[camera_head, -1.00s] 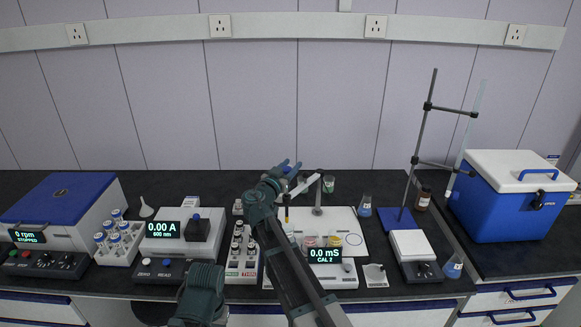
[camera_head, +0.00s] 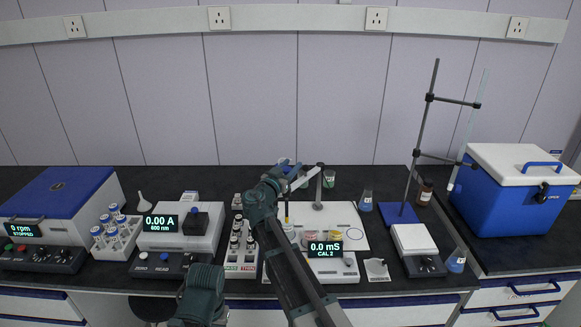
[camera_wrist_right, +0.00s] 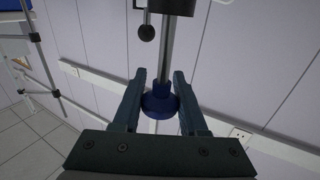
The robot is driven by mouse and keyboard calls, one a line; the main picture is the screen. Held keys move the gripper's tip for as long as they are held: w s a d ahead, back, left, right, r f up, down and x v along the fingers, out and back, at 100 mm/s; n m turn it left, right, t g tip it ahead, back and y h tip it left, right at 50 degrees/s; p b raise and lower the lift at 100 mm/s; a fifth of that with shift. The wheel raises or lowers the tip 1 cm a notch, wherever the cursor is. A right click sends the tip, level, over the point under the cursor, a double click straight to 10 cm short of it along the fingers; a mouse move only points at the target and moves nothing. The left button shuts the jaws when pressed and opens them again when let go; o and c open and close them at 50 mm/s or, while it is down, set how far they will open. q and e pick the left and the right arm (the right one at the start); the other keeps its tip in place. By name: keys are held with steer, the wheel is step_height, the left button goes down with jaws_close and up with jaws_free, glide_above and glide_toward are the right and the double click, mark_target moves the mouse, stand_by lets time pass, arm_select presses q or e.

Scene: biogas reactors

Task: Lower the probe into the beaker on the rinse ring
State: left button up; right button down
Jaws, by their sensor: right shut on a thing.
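My right gripper (camera_wrist_right: 160,95) is shut on the blue collar (camera_wrist_right: 160,104) of the probe; a grey shaft runs through it. In the head view the gripper (camera_head: 285,170) is above the back of the white meter tray (camera_head: 345,215), with blue showing at its jaws. A thin stem with a yellowish end (camera_head: 286,212) hangs below it, partly hidden by my arm. Small beakers stand in a row on the tray: a pale one (camera_head: 289,232), a pinkish one (camera_head: 308,237) and a yellow one (camera_head: 334,237). A thin ring (camera_head: 354,233) is drawn beside them.
The meter (camera_head: 325,250) reads 0.0 mS, CAL 2. A short post (camera_head: 318,187) stands on the tray. A vial rack (camera_head: 242,257) is left of my arm. A tall stand (camera_head: 407,180) and a blue cooler (camera_head: 518,200) are on the right.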

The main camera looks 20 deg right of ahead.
step_height(320, 180, down, 5)
steer(key=b, duration=0.4)
steer(key=shift+f, duration=0.2)
steer(key=shift+s+r, duration=0.15)
steer(key=shift+c, duration=2.2)
jaws_free()
steer(key=shift+a, duration=0.1)
steer(key=v, duration=1.3)
steer(key=shift+s+a, duration=0.15)
steer(key=shift+a, duration=0.1)
